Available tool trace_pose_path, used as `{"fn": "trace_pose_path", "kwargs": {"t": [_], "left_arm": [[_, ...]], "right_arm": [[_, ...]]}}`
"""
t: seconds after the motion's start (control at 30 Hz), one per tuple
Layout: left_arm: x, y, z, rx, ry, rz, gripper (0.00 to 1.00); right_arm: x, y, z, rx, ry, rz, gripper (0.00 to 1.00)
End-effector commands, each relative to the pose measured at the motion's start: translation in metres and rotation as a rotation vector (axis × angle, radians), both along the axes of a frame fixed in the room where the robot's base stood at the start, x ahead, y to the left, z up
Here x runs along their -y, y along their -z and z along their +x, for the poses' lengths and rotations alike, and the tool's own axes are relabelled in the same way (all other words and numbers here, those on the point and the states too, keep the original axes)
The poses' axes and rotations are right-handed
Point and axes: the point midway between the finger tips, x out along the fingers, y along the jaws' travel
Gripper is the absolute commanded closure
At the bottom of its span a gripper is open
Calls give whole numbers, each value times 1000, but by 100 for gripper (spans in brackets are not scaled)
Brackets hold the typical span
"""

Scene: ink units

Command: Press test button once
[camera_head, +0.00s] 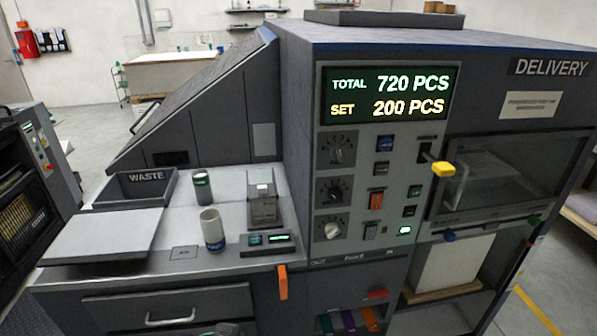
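The machine's control panel (357,180) faces me in the head view, with a lit display (388,95) reading TOTAL 720 PCS and SET 200 PCS. Below it are a blue button (385,143), a dark button (380,168), an orange switch (376,200), a green button (414,191), a darker button (409,211) and a small lit white button (404,230). The labels are too small to read, so I cannot tell which is the test button. Neither of my grippers is in view.
Three dials (337,150) line the panel's left side. A yellow-knobbed lever (443,169) sticks out at its right. On the left worktop stand a WASTE bin (137,187), two cylinders (212,230) and a small device (263,206). An orange handle (282,282) hangs at the worktop's edge.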

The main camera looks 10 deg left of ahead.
Motion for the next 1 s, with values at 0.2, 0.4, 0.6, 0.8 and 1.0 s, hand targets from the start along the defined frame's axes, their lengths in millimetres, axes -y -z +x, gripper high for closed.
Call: {"fn": "trace_pose_path", "kwargs": {"t": [0.2,0.4,0.6,0.8,1.0], "left_arm": [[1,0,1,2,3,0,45],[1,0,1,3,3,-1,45],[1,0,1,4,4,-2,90],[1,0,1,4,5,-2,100],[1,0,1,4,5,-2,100]], "right_arm": [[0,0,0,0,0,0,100],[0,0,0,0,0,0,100],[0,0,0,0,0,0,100],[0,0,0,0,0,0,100],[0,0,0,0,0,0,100]]}}
